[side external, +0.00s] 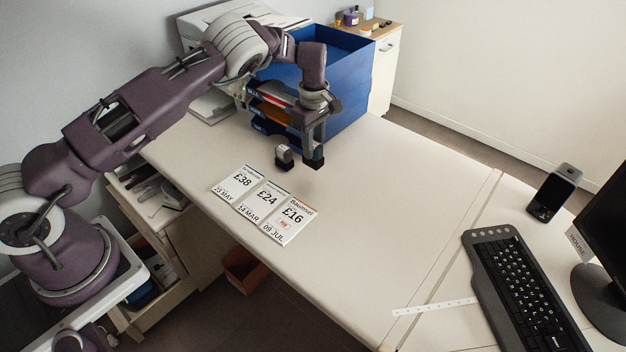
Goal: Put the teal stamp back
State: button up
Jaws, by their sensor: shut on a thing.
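My gripper (313,158) points down just above or at the desk, in front of the blue tray unit. It is shut on a small dark thing between its fingertips. The fingers hide most of it, and I cannot make out a teal colour or tell whether it touches the desk. A small dark grey stamp-like block (284,157) stands on the desk just left of my gripper, apart from it. No clearly teal stamp shows.
Three price cards (265,204) lie in front of my gripper. The blue tray unit (345,85) with papers stands behind it. Small bottles sit on a back cabinet (385,55). A keyboard (515,285), phone (555,193) and monitor are at right. The desk's middle is clear.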

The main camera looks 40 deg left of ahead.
notch_tip(320, 180, down, 8)
jog(key=shift+f, duration=0.1)
jog(key=o, duration=1.1)
jog(key=shift+c, duration=0.2)
notch_tip(320, 180, up, 13)
jog(key=shift+f, duration=0.2)
